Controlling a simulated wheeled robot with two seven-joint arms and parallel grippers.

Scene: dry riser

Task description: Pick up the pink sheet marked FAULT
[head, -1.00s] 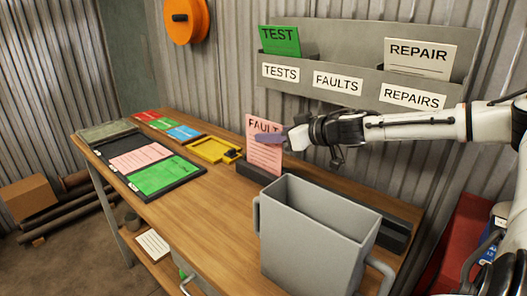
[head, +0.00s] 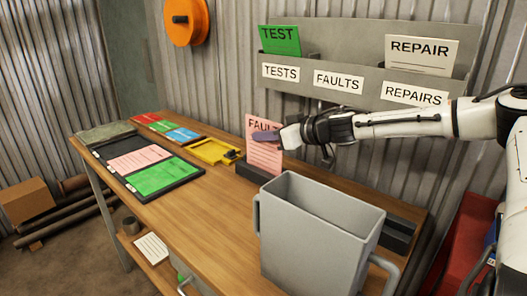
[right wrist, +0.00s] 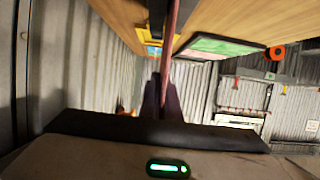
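The pink sheet marked FAULT (head: 264,152) stands upright in a dark slotted holder (head: 254,173) at the back of the wooden bench. My right gripper (head: 266,136) reaches in from the right at the sheet's upper part, one finger lying across its front and covering part of the lettering. In the right wrist view the sheet (right wrist: 168,50) shows edge-on, between the two dark fingers (right wrist: 163,95), which look closed against it. The sheet's lower edge is hidden in the holder. My left gripper is not in view.
A grey open-topped bin (head: 315,235) with handles stands close in front of the holder. A grey wall rack (head: 345,75) labelled TESTS, FAULTS and REPAIRS holds a green TEST card (head: 280,40) and a white REPAIR card (head: 421,53). A yellow tray (head: 212,152) lies left of the sheet.

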